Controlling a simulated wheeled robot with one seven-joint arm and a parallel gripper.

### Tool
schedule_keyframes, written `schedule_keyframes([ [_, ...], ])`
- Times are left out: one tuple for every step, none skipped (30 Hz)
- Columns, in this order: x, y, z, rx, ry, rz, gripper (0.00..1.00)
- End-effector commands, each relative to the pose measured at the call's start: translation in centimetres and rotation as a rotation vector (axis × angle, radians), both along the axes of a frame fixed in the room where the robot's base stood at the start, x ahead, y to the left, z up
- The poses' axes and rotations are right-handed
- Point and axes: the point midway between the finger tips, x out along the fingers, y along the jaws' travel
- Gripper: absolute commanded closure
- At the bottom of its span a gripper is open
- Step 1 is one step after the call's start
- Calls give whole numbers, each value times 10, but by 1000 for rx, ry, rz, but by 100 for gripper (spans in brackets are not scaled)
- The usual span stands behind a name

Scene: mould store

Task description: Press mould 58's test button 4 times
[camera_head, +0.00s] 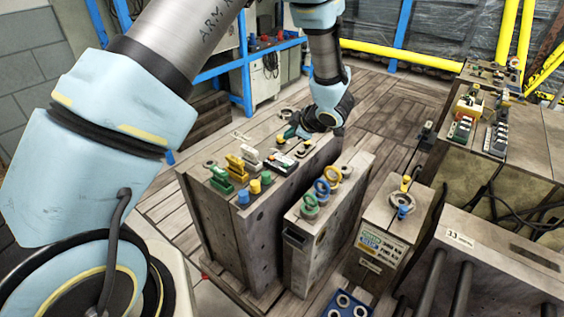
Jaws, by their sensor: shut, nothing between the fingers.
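My gripper (292,132) is at the end of my arm, low over the far end of a grey mould block (232,235). It is shut, with nothing seen between its fingers. The block's top carries green, yellow and white connectors (236,168), blue and yellow round fittings and a dark panel (280,161). A small yellow-topped part (307,144) is just right of the fingers. I cannot tell whether the fingers touch anything. I cannot read the number 58 on any mould, and cannot tell which part is its test button.
A narrower block (327,230) with coloured rings stands close on the right. Farther right are a small labelled block (384,243), a large block (498,256) and a bench (535,150) with connectors and cables. A blue tray (347,304) is at the bottom. Wooden floor is clear behind.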

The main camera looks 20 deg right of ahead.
Motion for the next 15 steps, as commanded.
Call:
schedule_keyframes([
  [-2,0,3,-2,-2,0,100],
  [-4,-1,4,-2,-2,-1,100],
  [-5,-1,6,-1,-4,0,100],
  [-5,-1,7,-1,-5,-2,100],
  [-6,-1,7,-1,-6,-2,100],
  [-6,-1,7,-1,-6,-2,100],
  [-6,-1,7,0,-6,-3,100],
  [-6,-1,7,0,-6,-3,100],
  [-6,-1,7,-1,-6,-2,100],
  [-6,-1,7,0,-7,-2,100],
  [-5,-1,7,0,-7,-2,100],
  [-5,-1,7,0,-6,-1,100],
  [-5,-1,7,0,-6,-1,100],
  [-5,-1,7,0,-6,-1,100],
  [-5,-1,6,-1,-5,-2,100],
])
